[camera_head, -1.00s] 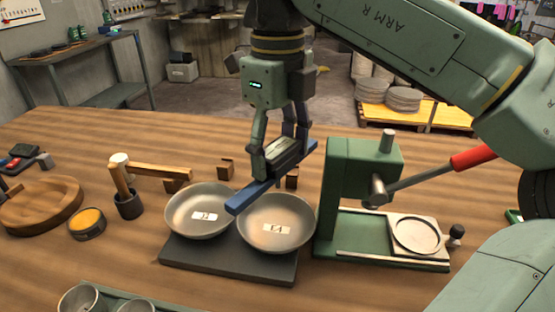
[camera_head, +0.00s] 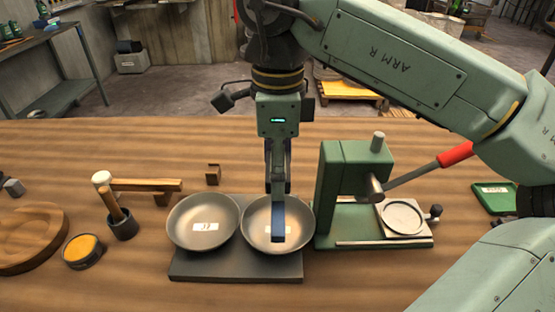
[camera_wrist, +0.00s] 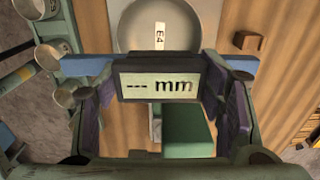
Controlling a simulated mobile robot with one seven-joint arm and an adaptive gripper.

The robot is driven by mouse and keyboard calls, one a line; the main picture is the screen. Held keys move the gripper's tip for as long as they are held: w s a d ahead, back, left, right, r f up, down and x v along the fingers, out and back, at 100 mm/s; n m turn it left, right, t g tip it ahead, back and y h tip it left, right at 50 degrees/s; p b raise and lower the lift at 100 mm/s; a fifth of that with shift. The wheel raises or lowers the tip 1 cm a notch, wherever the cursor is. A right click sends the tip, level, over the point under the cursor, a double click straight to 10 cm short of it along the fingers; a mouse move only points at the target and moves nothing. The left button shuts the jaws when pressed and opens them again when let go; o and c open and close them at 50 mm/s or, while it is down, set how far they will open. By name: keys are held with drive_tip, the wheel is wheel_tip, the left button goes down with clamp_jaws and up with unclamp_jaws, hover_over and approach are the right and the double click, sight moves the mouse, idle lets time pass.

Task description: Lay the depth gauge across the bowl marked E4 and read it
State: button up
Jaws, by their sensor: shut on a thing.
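The depth gauge is a blue bar (camera_head: 278,222) with a display box (camera_wrist: 160,86) reading "--- mm". My gripper (camera_head: 278,190) is shut on it above the right-hand bowl (camera_head: 256,232). The bar points from front to back in the head view and hides that bowl's label. In the wrist view the bowl marked E4 (camera_wrist: 135,12) lies partly behind the gauge; it appears to be the right-hand one. I cannot tell whether the bar touches its rim. The left-hand bowl (camera_head: 185,228) has a label too small to read.
Both bowls sit on a dark base (camera_head: 235,268). A green press (camera_head: 343,195) with a red-handled lever stands close on the right. The front of the table is clear.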

drive_tip(key=shift+f+b, duration=3.1)
drive_tip(key=shift+f, duration=1)
drive_tip(key=shift+f, duration=0.2)
drive_tip(key=o, duration=1.6)
drive_tip(key=shift+c, duration=0.2)
wheel_tip(320, 180, up, 12)
